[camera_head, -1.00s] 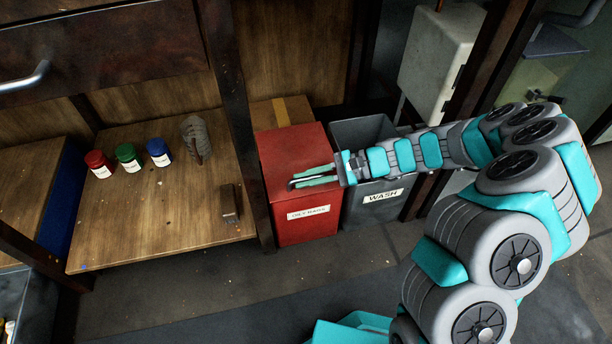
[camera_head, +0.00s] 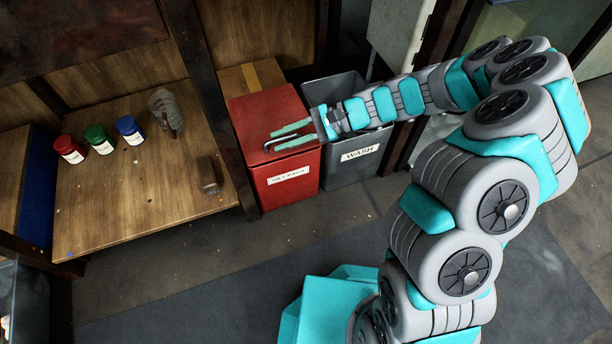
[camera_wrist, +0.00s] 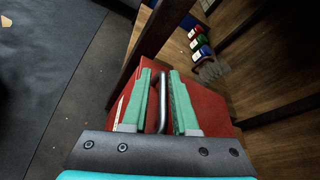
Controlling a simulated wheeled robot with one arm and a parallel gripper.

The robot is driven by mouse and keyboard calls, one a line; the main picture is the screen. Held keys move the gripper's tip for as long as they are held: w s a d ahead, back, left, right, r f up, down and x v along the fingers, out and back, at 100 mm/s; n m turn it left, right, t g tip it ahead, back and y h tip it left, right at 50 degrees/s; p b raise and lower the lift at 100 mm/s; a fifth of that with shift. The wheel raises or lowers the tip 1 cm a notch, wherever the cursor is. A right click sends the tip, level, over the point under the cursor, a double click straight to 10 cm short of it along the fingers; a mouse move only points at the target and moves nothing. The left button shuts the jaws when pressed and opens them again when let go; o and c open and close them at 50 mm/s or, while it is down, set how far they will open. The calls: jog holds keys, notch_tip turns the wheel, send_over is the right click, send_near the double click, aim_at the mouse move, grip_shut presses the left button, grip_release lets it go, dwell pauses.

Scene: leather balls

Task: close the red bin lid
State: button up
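The red bin (camera_head: 300,160) stands on the floor with an "OILY RAGS" label on its front. Its red lid (camera_head: 262,112) lies flat on top, and I see no gap under it. My gripper (camera_head: 275,141) is over the lid's front right part with its two green fingers apart. In the wrist view, the bin's metal bar handle (camera_wrist: 163,98) runs between the open fingers of my gripper (camera_wrist: 160,75). I cannot tell whether either finger touches the handle. My gripper hides part of the lid's right side.
A grey "WASH" bin (camera_head: 350,170) stands open against the red bin's right side, under my arm. A cardboard box (camera_head: 250,77) is behind. A wooden post (camera_head: 215,100) and a low shelf with jars (camera_head: 100,140) are to the left. Floor in front is clear.

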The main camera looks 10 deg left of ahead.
jog(key=s+d+r+p, duration=0.1)
jog(key=s+d, duration=0.6)
jog(key=s, duration=0.5)
jog(key=shift+s+d+r, duration=0.15)
jog(key=shift+s+d, duration=0.1)
jog(key=shift+d, duration=0.05)
